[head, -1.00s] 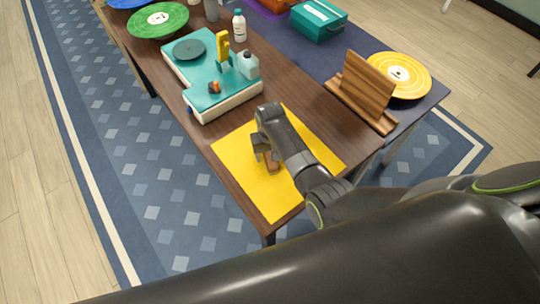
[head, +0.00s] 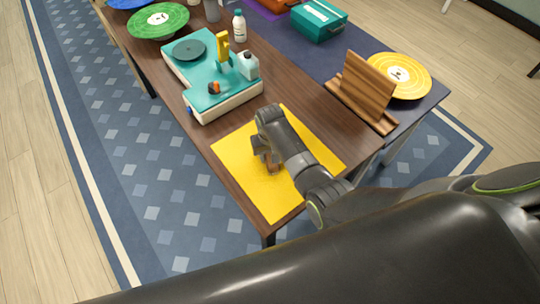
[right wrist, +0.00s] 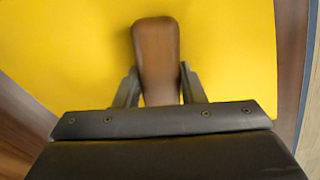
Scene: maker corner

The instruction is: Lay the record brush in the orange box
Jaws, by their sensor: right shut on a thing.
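The record brush is a brown wooden block with rounded ends. In the right wrist view the brush (right wrist: 156,48) lies between my two fingertips, over the yellow mat. In the head view my right gripper (head: 266,158) points down over the mat, shut on the brush, which is mostly hidden under it. I cannot tell whether the brush still touches the mat. The orange box (head: 279,5) is at the far top edge of the head view, partly cut off, so its inside is hardly seen. My left gripper is not in view.
The yellow mat (head: 240,170) lies on the brown table's near end. Beyond it stand a teal record player (head: 205,97), a spray bottle (head: 248,66) and a white bottle (head: 239,27).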

